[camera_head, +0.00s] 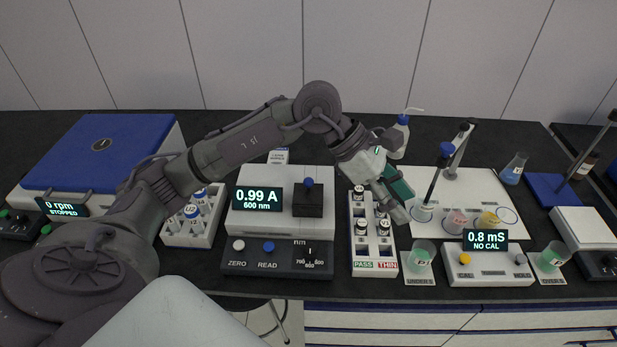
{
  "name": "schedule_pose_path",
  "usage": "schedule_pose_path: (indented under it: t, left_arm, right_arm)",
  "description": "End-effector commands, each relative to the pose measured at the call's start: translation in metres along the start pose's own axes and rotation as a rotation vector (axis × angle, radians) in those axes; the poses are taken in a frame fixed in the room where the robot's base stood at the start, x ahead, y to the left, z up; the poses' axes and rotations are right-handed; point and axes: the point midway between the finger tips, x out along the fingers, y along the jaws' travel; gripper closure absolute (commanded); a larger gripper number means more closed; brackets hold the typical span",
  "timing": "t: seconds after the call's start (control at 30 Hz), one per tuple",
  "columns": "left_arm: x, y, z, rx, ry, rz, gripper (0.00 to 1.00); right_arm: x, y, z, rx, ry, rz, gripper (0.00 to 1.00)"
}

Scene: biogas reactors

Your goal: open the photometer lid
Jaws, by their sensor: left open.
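The photometer (270,218) stands on the black bench in the middle, a white box with a dark front panel. Its display reads 0.99 A, 600 nm. My left arm reaches in from the left, over the bench. My left gripper (401,204) is open and empty, right of the photometer and its lid, above the vial rack's right side. My right gripper is not in view.
A PASS/THIN rack (363,265) with several vials stands right of the photometer, another vial rack (183,238) at its left. A blue-lidded centrifuge (100,150) is far left. Beakers, a 0.8 mS meter (487,272) and a probe stand are at right.

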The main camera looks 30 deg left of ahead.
Motion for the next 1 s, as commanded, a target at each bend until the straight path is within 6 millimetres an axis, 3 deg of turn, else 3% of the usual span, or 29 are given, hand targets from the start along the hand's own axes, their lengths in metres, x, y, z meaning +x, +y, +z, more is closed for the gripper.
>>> schedule_pose_path:
  t: [0.03,0.1,0.2,0.3,0.4,0.57,1.0]
  left_arm:
    - [-0.022,0.021,-0.023,0.038,0.157,0.068,0.5]
    - [-0.056,0.043,-0.055,0.06,0.365,0.141,0.5]
    - [-0.105,0.062,-0.088,0.05,0.596,0.221,0.5]
    - [-0.142,0.07,-0.105,0.022,0.741,0.269,0.5]
    - [-0.16,0.073,-0.114,0.002,0.81,0.288,0.5]
    - [-0.156,0.075,-0.125,-0.005,0.828,0.287,0.5]
    - [-0.099,0.097,-0.187,-0.004,0.824,0.285,0.5]
  right_arm:
    - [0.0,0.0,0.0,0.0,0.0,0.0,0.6]
    - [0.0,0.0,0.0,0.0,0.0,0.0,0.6]
    - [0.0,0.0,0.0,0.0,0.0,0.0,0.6]
    - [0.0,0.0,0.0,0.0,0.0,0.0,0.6]
    - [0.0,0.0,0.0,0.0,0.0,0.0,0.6]
    - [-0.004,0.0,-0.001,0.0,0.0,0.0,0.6]
    - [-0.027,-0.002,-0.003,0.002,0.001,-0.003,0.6]
